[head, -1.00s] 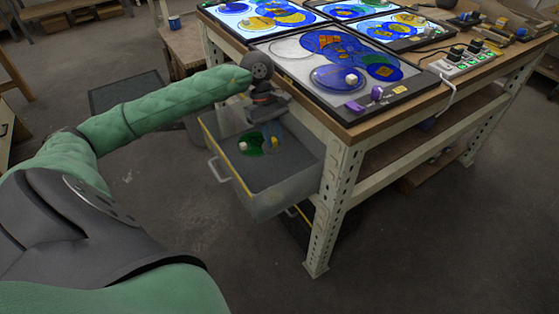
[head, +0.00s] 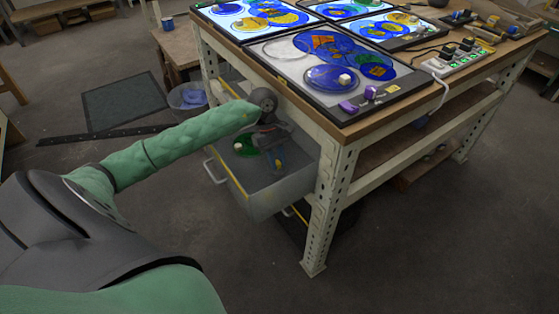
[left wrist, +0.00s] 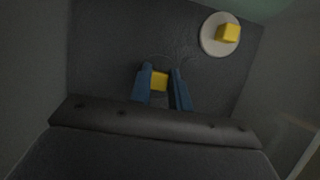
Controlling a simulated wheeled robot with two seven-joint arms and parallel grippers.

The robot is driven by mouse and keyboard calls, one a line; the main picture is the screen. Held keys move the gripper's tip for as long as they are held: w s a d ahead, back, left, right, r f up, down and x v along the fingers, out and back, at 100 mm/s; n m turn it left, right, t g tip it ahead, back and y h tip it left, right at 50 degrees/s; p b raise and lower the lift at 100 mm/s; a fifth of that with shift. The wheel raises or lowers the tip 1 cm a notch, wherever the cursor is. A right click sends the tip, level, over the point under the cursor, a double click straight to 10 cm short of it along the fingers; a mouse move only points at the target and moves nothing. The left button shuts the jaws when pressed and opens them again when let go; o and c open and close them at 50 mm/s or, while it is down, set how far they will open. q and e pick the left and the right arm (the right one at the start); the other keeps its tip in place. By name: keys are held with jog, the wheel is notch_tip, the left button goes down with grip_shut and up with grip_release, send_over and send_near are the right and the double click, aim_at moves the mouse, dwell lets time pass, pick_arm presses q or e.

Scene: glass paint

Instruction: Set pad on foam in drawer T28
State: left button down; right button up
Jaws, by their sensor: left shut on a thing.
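The open drawer (head: 262,204) sticks out under the light-table bench. My left gripper (head: 278,160) reaches down into it, its fingers low near the drawer floor. In the left wrist view my left gripper (left wrist: 162,85) is shut on a small yellow block (left wrist: 160,81). A faint round outline shows around it; I cannot tell what the block is fixed to. A pale disc (left wrist: 210,45) with a yellow cube on it lies farther off at the upper right. In the head view a green piece (head: 249,149) lies left of the fingers. No drawer label is readable. My right gripper is not seen.
The bench top (head: 345,128) above the drawer holds glowing panels with blue and yellow glass. Its corner post (head: 329,200) stands right of the drawer. A bin (head: 188,98) stands behind my arm. The floor in front is clear.

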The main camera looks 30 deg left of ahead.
pick_arm(q)
jog(key=shift+w+d, duration=0.2)
jog(key=shift+w, duration=0.25)
jog(key=shift+f, duration=0.6)
jog(key=shift+f, duration=0.15)
jog(key=c, duration=1.3)
grip_release()
